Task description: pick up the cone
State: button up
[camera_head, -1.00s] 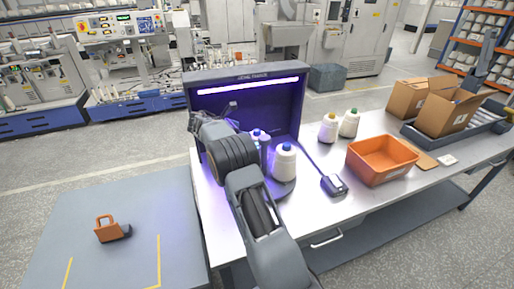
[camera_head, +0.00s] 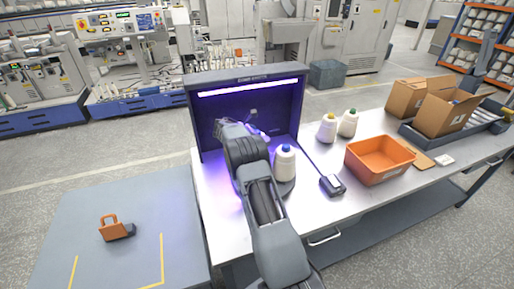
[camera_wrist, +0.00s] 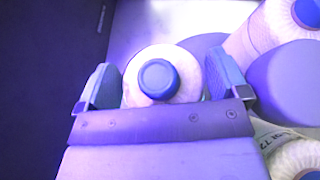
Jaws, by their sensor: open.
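In the wrist view a pale cone with a blue cap (camera_wrist: 158,80) is seen from above, between the two fingers of my open gripper (camera_wrist: 160,72). The fingers stand to its left and right with a visible gap on the left; whether the right one touches is unclear. Another white cone with a blue cap (camera_head: 284,163) stands just right of my arm on a dark round base (camera_head: 287,187).
More pale cones (camera_wrist: 272,28) crowd the right side of the wrist view. The dark hood (camera_head: 297,103) encloses the back. Two capped cones (camera_head: 327,128), a black device (camera_head: 332,186), an orange bin (camera_head: 364,175) and cardboard boxes (camera_head: 446,106) stand right along the table (camera_head: 318,211).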

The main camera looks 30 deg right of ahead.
jog(key=c, duration=1.2)
jog(key=shift+r, duration=0.1)
jog(key=shift+c, duration=0.2)
notch_tip(320, 180, up, 28)
jog(key=p, duration=0.3)
jog(key=shift+p, duration=0.3)
